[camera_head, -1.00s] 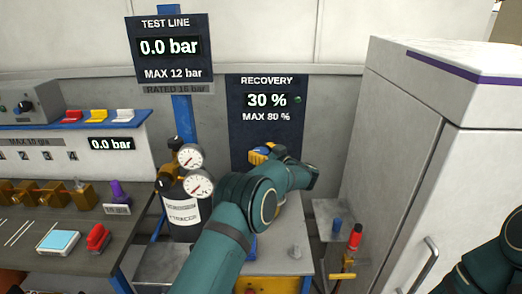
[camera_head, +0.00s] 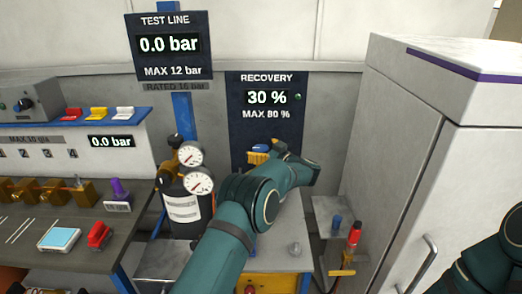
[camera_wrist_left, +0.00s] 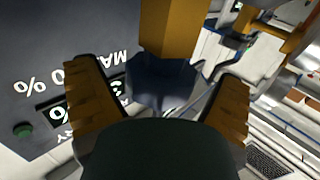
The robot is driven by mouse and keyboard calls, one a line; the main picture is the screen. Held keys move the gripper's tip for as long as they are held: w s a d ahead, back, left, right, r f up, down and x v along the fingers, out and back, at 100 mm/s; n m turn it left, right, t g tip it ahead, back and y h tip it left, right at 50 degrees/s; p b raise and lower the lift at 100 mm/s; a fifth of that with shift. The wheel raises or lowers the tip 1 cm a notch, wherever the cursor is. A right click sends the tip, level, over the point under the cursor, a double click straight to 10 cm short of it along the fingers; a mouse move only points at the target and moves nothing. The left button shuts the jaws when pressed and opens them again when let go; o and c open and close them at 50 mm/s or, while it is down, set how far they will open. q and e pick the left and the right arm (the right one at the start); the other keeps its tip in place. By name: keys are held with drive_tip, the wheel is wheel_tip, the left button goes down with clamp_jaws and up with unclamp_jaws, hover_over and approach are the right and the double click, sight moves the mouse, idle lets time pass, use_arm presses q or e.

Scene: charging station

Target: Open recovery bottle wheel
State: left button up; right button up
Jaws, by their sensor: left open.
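The dark blue wheel (camera_wrist_left: 160,82) sits between the two orange-padded fingers of my left gripper (camera_wrist_left: 161,75) in the left wrist view. A yellow-brass body (camera_wrist_left: 176,25) adjoins it. The fingers are spread, with a visible gap on each side of the wheel. In the head view a small part of the blue wheel (camera_head: 260,147) shows beside my left gripper (camera_head: 267,150), under the recovery panel. My arm hides most of the recovery bottle there. Only part of my right arm shows at the lower right; its gripper is out of view.
The recovery panel (camera_head: 266,115) reads 30 %, max 80 %. The test line panel (camera_head: 170,48) reads 0.0 bar. A dark cylinder (camera_head: 185,210) with two gauges stands left of my arm. A red-topped valve (camera_head: 354,236) and a white cabinet (camera_head: 400,150) stand to the right.

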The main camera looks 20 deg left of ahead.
use_arm(q)
drive_tip(key=shift+d, duration=0.1)
drive_tip(key=v, duration=1.2)
